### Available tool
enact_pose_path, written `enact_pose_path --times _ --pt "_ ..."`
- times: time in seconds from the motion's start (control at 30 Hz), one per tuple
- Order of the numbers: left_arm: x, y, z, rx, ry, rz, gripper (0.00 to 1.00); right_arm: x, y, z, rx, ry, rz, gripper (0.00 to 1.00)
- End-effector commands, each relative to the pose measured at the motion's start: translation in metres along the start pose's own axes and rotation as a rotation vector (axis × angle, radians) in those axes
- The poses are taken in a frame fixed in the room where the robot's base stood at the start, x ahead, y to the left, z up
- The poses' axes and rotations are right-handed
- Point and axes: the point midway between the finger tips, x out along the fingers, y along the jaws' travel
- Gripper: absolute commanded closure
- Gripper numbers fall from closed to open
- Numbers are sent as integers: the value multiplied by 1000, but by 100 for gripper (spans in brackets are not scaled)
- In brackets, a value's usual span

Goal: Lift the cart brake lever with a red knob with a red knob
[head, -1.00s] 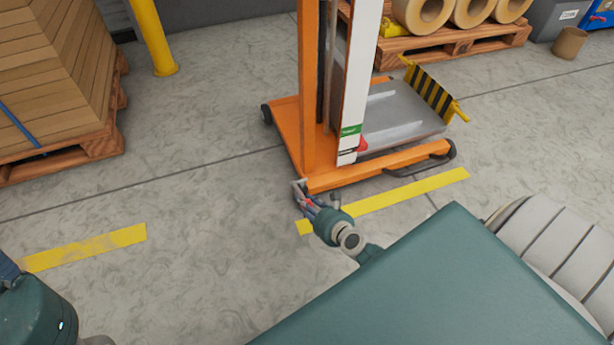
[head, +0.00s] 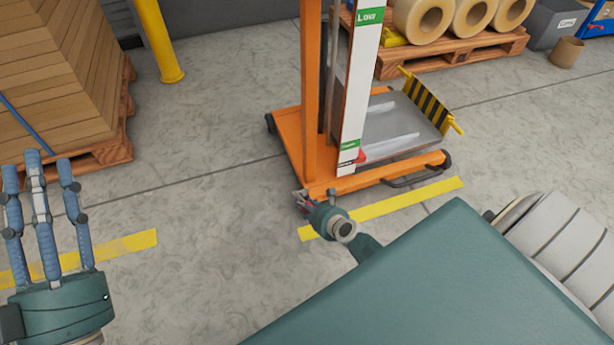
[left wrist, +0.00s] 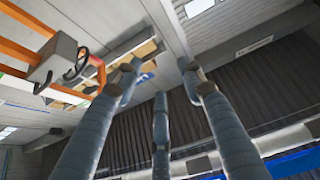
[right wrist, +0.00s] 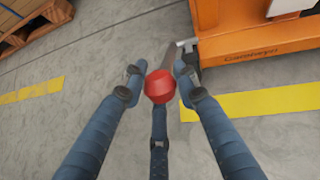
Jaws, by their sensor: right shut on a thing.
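The red knob (right wrist: 160,86) sits between the fingers of my right gripper (right wrist: 158,84) in the right wrist view. The grey brake lever (right wrist: 172,56) runs from it toward the lower corner of the orange cart (right wrist: 260,40). In the head view my right gripper (head: 304,201) is shut on the knob at the cart's near corner, low by the floor; its fingers mostly hide the knob. My left gripper (head: 38,170) is raised at the far left of the head view, fingers spread, open and empty. It also shows open in the left wrist view (left wrist: 160,90).
A pallet of stacked boards (head: 60,75) stands at the back left by a yellow post (head: 158,40). Rolls on a pallet (head: 450,55) stand behind the cart. Yellow stripes (head: 400,200) mark the floor. The floor left of the cart is clear.

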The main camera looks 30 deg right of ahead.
Motion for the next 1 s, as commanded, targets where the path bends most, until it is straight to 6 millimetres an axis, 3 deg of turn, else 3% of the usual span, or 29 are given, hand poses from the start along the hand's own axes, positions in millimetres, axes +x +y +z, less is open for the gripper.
enact_pose_path --times 0.03,0.2,0.4,0.7,1.0 --pt "1 -1 9 2 -53 -2 60 0 1 12 0 -12 3 100" --pt "-5 -6 45 8 -211 -10 60 1 0 18 0 -13 2 100" --pt "-15 -9 74 13 -346 -17 60 2 -1 23 1 -14 2 100" --pt "-26 -12 97 15 -459 -23 60 3 -2 28 1 -14 2 100" --pt "-30 -13 104 16 -490 -25 60 4 -3 31 2 -17 2 100"
